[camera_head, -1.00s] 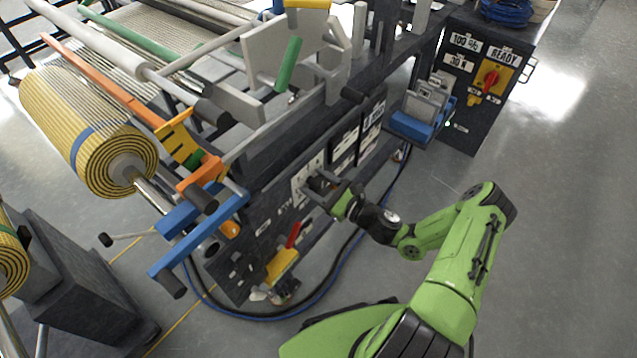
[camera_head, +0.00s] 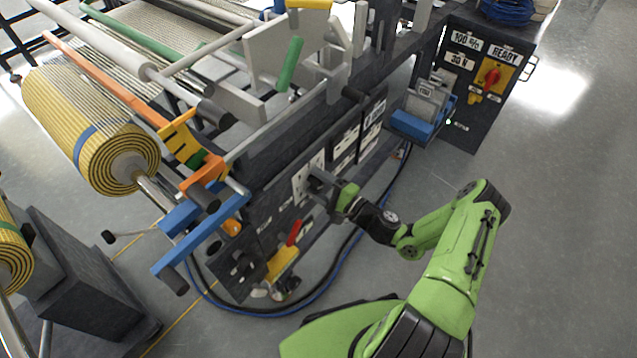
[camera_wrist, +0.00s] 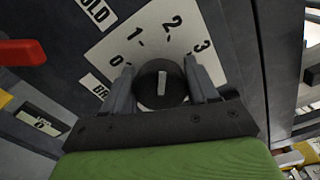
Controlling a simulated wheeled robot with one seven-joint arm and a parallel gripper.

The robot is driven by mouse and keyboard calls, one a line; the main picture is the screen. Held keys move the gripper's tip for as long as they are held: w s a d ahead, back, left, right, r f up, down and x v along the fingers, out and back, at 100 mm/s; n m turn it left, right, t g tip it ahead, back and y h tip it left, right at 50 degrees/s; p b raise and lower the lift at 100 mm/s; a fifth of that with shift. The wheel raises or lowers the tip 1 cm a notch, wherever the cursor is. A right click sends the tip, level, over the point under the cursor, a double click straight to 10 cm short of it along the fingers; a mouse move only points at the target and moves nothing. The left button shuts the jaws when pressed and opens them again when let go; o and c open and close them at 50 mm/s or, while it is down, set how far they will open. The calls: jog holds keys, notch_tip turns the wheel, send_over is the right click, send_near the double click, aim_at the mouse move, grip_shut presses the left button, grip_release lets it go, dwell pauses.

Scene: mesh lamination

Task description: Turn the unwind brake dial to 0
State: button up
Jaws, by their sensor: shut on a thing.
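The unwind brake dial (camera_wrist: 151,91) is a round dark knob with a white pointer line, on a white plate (camera_wrist: 112,54) marked 0, 1, 2 and 3. The pointer stands upright in the wrist view, between the 1 and the 2 and nearer the 2. My gripper (camera_wrist: 163,84) is shut on the dial, with one finger on its left and one on its right. In the head view my gripper (camera_head: 312,180) is at the machine's dark side panel and hides the dial.
A red lever (camera_head: 294,232) and a yellow part (camera_head: 281,263) are low on the panel, left of my gripper. A blue bar (camera_head: 205,232) juts out at the left. Hoses (camera_head: 330,285) lie on the floor below. The floor at right is clear.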

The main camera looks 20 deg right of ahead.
jog(key=n, duration=0.4)
jog(key=shift+a+f+n, duration=0.1)
jog(key=shift+f+n, duration=0.05)
jog(key=shift+n, duration=0.15)
jog(key=n, duration=0.3)
jog(key=shift+f+n, duration=0.1)
jog(key=shift+n, duration=0.3)
jog(key=n, duration=0.4)
jog(key=shift+f, duration=0.15)
jog(key=shift+f+n+p, duration=0.1)
jog(key=shift+n+p, duration=0.2)
jog(key=shift+n, duration=1.4)
jog(key=o, duration=0.7)
jog(key=shift+o, duration=1.4)
